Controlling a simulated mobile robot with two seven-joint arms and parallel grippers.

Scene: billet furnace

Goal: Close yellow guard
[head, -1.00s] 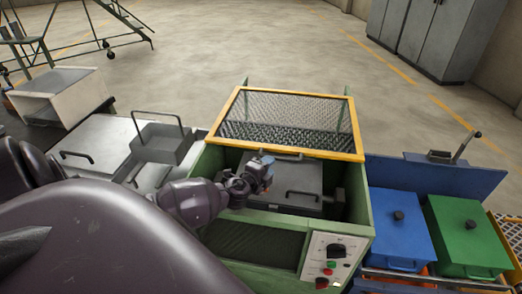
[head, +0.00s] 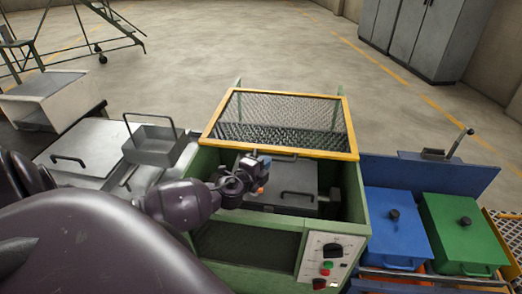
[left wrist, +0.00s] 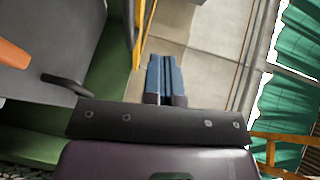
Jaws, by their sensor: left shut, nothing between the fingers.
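The yellow guard (head: 280,122) is a yellow frame with dark wire mesh on the green machine (head: 362,215). It stands tilted up at the back, and its front bar is above the grey lid (head: 285,185). My left gripper (head: 263,176) is in front of and below that bar, over the machine's open front part, apart from the guard as far as I can tell. In the left wrist view its blue fingers (left wrist: 165,76) are shut and empty. A yellow edge (left wrist: 138,35), likely the guard's, shows beside them. My right gripper is not in view.
The grey lid has a black handle (head: 298,194) near my left gripper. A control panel (head: 329,256) is at the machine's front right. Blue (head: 396,230) and green (head: 460,232) lidded boxes stand to the right, and a grey tray (head: 155,146) to the left.

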